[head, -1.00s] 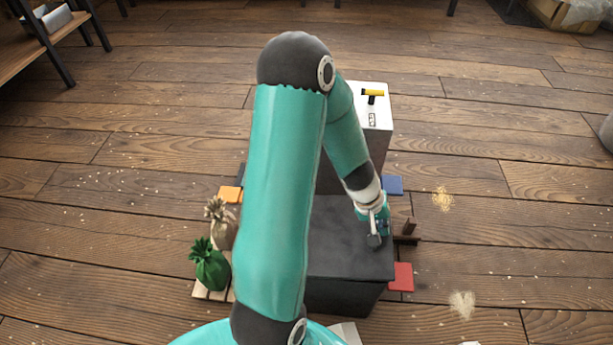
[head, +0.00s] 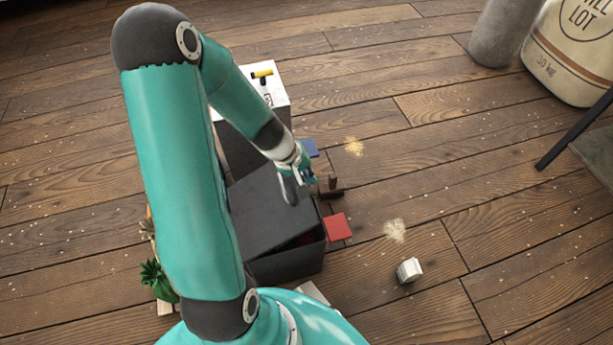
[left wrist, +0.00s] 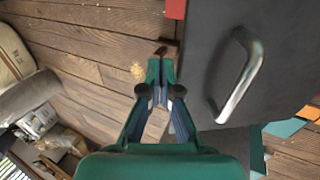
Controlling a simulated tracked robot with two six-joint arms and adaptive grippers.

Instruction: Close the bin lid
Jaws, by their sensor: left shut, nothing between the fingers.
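The bin (head: 285,266) is a dark grey box below my left arm in the head view. Its flat lid (head: 268,215) is tilted, with a dark gap showing between it and the bin's front rim. Something reddish shows inside the gap. The lid also fills the upper right of the left wrist view (left wrist: 205,50), with a curved metal handle (left wrist: 240,78) on it. My left gripper (head: 306,178) is shut and empty at the lid's right edge, beside the handle; it shows in the left wrist view (left wrist: 160,92). My right gripper is out of view.
A white-topped stand (head: 278,92) with a yellow-handled tool (head: 262,74) is behind the bin. A red square (head: 337,227) and a brown wooden piece (head: 331,188) lie to the right. A small white block (head: 409,270) is farther right. The floor beyond is mostly clear.

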